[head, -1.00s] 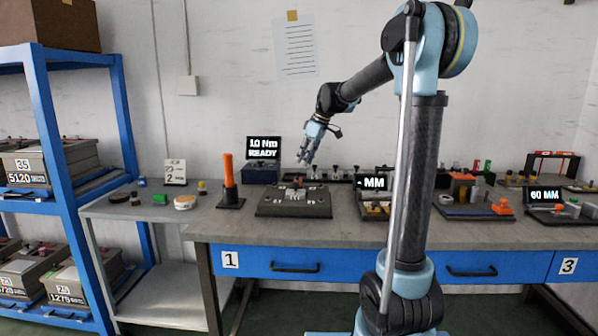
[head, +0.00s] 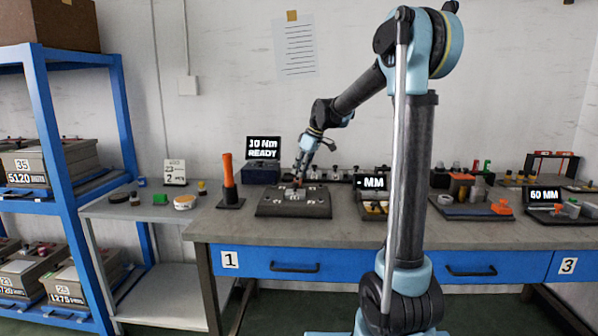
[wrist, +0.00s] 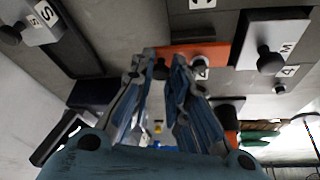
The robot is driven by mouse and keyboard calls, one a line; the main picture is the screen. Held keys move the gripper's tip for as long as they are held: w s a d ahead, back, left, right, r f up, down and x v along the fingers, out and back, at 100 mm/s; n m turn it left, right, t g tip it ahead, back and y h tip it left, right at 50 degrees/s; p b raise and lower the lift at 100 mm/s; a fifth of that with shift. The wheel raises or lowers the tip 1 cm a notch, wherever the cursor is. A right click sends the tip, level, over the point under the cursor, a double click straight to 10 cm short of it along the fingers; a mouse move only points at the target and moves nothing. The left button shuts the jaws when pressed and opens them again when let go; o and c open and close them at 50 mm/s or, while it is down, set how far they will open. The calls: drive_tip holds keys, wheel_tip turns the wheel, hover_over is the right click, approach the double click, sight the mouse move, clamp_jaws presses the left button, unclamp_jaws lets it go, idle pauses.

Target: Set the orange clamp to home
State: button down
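The orange clamp (wrist: 205,50) shows in the wrist view as a flat orange piece on a grey fixture, with a dark knob (wrist: 161,70) at its left end. In the head view the grey fixture (head: 292,209) stands on the bench, and the clamp is mostly hidden behind my gripper. My gripper (wrist: 163,60) points down at the fixture, its fingertips apart on either side of the dark knob. It also shows in the head view (head: 298,175), low over the fixture's back edge. I cannot tell whether the fingers touch the knob.
Grey slides with black knobs and letters, one marked M (wrist: 271,45) and one marked S (wrist: 38,22), lie beside the clamp. An upright orange-handled tool (head: 228,172) stands left of the fixture. A display box (head: 262,172) stands behind, a tray (head: 375,208) to the right.

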sight(300, 181)
drive_tip(key=shift+s, duration=1.45)
drive_tip(key=c, duration=1.8)
unclamp_jaws()
drive_tip(key=shift+s, duration=0.1)
drive_tip(key=shift+r, duration=0.15)
drive_tip(key=v, duration=1.1)
drive_tip(key=shift+d+r, duration=0.25)
drive_tip(key=shift+r, duration=0.05)
